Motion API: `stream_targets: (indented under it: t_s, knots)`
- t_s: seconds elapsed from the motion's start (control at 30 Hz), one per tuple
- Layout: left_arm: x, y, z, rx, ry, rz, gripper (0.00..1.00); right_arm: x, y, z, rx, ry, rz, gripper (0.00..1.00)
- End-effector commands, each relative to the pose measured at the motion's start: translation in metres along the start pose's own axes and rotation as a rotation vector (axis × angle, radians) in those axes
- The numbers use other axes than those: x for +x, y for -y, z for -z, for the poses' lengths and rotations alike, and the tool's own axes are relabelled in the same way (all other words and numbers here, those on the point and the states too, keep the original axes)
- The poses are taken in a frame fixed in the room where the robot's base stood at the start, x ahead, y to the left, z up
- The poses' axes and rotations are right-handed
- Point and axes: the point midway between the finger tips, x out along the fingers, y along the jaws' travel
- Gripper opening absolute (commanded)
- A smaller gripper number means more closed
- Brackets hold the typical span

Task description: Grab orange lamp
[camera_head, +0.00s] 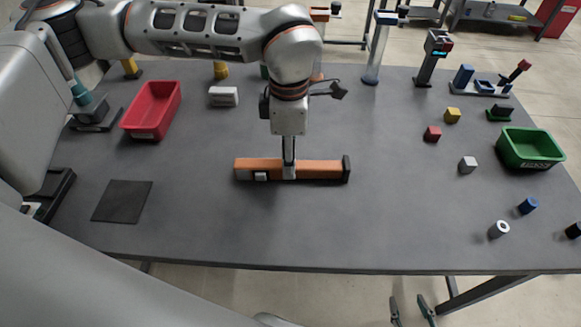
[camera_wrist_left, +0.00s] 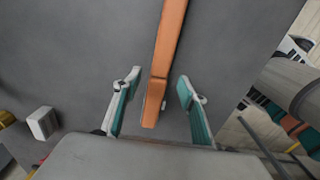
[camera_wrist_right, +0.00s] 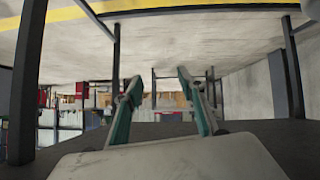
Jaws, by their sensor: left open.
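The orange lamp (camera_head: 320,167) is a long orange bar with a dark end piece, lying across the middle of the table. In the left wrist view the orange lamp (camera_wrist_left: 172,35) runs between the two fingers. My left gripper (camera_wrist_left: 160,76) is open above or around it, with a gap on each side; I cannot tell whether the fingers touch it. In the head view my left gripper (camera_head: 289,170) points straight down at the lamp's middle. My right gripper (camera_head: 412,310) is low beyond the table's front edge, away from the lamp. The right wrist view shows its fingers (camera_wrist_right: 157,79) apart and empty.
A red bin (camera_head: 171,108) stands left, and a green bin (camera_head: 553,151) stands right. Small blocks, including a red cube (camera_head: 432,133) and a grey cube (camera_head: 467,165), lie at the right. A white block (camera_head: 223,96) lies behind the lamp.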

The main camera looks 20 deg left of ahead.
Motion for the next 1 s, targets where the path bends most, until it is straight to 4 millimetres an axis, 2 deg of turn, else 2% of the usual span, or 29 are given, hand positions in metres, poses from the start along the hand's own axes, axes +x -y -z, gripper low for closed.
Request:
stream_targets:
  t_s: [0.03,0.2,0.43,0.47,0.6,0.63,1.0]
  knots:
    - [0.011,0.001,-0.001,0.000,-0.003,0.007,0.42,0.001,0.000,-0.001,-0.001,0.000,0.000,0.40]
    - [0.032,0.000,-0.002,-0.001,-0.001,0.005,0.42,0.003,-0.001,0.001,-0.004,-0.005,-0.002,0.40]
    - [0.034,-0.001,-0.002,-0.001,0.000,0.001,0.42,0.007,-0.005,0.009,-0.008,-0.019,-0.007,0.40]
    - [0.034,-0.001,-0.002,-0.001,0.000,0.001,0.39,0.006,-0.005,0.009,-0.007,-0.019,-0.007,0.40]
    - [0.034,-0.001,-0.002,-0.001,0.000,0.002,0.03,0.006,-0.004,0.008,-0.007,-0.017,-0.007,0.40]
    - [0.034,-0.001,-0.002,-0.001,0.000,0.002,0.00,0.006,-0.004,0.007,-0.007,-0.016,-0.006,0.40]
    - [0.031,-0.001,-0.002,-0.001,0.001,0.001,0.00,0.004,-0.002,0.002,-0.005,-0.005,-0.003,0.40]
